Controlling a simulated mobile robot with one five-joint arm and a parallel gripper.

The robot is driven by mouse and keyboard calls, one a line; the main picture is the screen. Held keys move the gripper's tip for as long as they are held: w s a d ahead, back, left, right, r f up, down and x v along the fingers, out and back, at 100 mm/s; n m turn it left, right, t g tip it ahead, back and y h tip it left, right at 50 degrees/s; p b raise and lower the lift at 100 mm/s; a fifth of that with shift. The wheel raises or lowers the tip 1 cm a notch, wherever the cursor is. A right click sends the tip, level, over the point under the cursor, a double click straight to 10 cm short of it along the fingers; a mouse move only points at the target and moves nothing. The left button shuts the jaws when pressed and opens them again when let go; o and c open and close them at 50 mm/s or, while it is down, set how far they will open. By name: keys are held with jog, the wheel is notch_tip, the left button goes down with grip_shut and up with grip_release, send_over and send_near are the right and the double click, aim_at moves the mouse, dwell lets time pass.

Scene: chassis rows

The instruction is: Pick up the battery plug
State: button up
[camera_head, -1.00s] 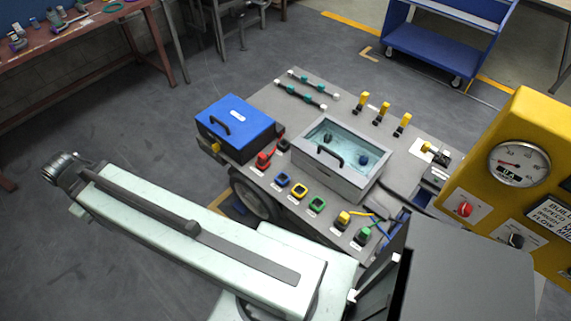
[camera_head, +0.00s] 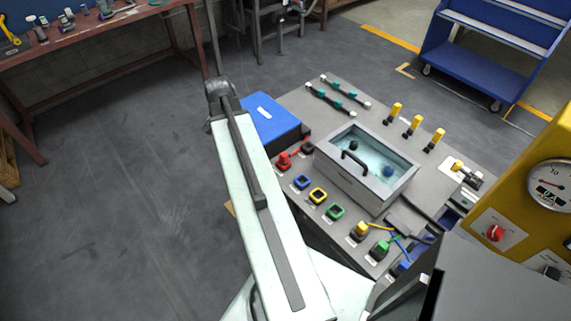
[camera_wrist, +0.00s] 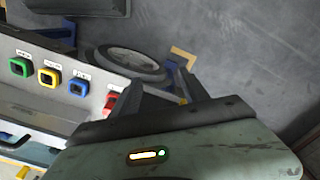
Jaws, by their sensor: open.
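A red plug (camera_head: 284,160), which looks like the battery plug, sits on the grey chassis top beside the blue battery box (camera_head: 262,112). A dark connector (camera_head: 307,148) is close to it on the right. In the wrist view a red part (camera_wrist: 109,103) shows at the left finger's edge, partly hidden. My gripper (camera_wrist: 160,90) is open and empty, its two dark fingers over the wheel and floor beside the chassis. In the head view my arm crosses in front of the battery box, and the gripper cannot be made out.
Blue, yellow and green sockets (camera_head: 318,195) line the near chassis edge. A clear-topped grey box (camera_head: 365,165) with a handle stands behind them. A wheel (camera_wrist: 128,62) is beside the chassis. A yellow gauge panel (camera_head: 530,200) is at right. The floor at left is clear.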

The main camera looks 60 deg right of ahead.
aim_at(284, 155)
jog(key=s+d+m, duration=0.2)
jog(key=s+d, duration=0.2)
jog(key=s+d+f+m+b, duration=0.1)
jog(key=s+d+m, duration=0.1)
jog(key=s+d, duration=0.2)
jog(key=s+d+f+m, duration=0.1)
jog(key=s+d+m, duration=0.2)
jog(key=s+d, duration=0.2)
jog(key=shift+s+d+f+b, duration=0.1)
jog(key=shift+d+f+b, duration=0.15)
jog(key=shift+d, duration=0.4)
jog(key=f+b, duration=0.8)
jog(key=shift+a, duration=0.2)
jog(key=shift+r, duration=0.15)
grip_shut()
